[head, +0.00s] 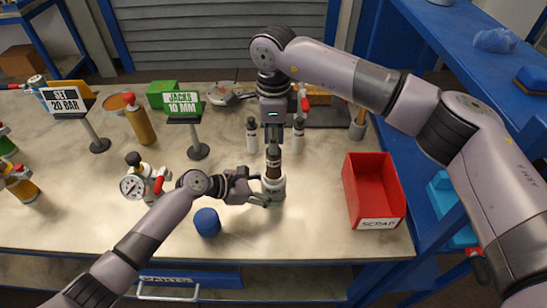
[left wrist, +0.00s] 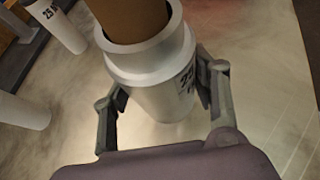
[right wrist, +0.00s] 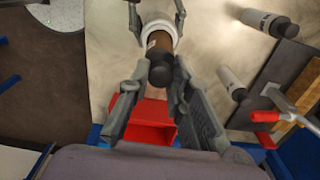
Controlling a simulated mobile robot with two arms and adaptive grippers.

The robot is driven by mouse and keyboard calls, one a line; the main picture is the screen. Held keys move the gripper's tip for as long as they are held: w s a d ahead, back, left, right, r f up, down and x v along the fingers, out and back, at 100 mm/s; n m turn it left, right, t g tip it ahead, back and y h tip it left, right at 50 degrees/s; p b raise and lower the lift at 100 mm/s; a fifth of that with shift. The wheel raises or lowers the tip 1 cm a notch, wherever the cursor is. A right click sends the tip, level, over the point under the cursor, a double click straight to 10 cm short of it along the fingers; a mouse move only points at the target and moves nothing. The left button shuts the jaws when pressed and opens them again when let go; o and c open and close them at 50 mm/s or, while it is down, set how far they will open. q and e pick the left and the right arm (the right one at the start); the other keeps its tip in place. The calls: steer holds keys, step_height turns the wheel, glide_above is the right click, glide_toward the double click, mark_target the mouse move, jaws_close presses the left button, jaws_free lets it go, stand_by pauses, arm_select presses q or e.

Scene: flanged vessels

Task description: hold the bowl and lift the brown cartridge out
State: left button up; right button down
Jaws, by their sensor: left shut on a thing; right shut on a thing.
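The white bowl (head: 273,190) stands on the bench, and its "25" marking shows in the left wrist view (left wrist: 152,72). My left gripper (head: 262,197) is shut around the bowl's body from the left, with one finger on each side (left wrist: 163,92). The brown cartridge (head: 273,168) stands upright out of the bowl's open top; its lower end is hidden inside the rim. It also shows in the left wrist view (left wrist: 130,18). My right gripper (head: 273,146) points down from above and is shut on the cartridge's dark top end (right wrist: 160,73).
A red SCRAP bin (head: 372,190) stands to the right. A blue cap (head: 207,222) lies at the front left of the bowl. Two white vessels (head: 252,134) (head: 298,135) stand just behind. A gauge assembly (head: 134,185) and a JACKS sign (head: 183,104) are to the left.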

arm_select(q)
steer(key=shift+s, duration=0.1)
arm_select(e)
step_height(320, 180, up, 9)
steer(key=shift+f, duration=0.1)
arm_select(q)
steer(key=o, duration=1.1)
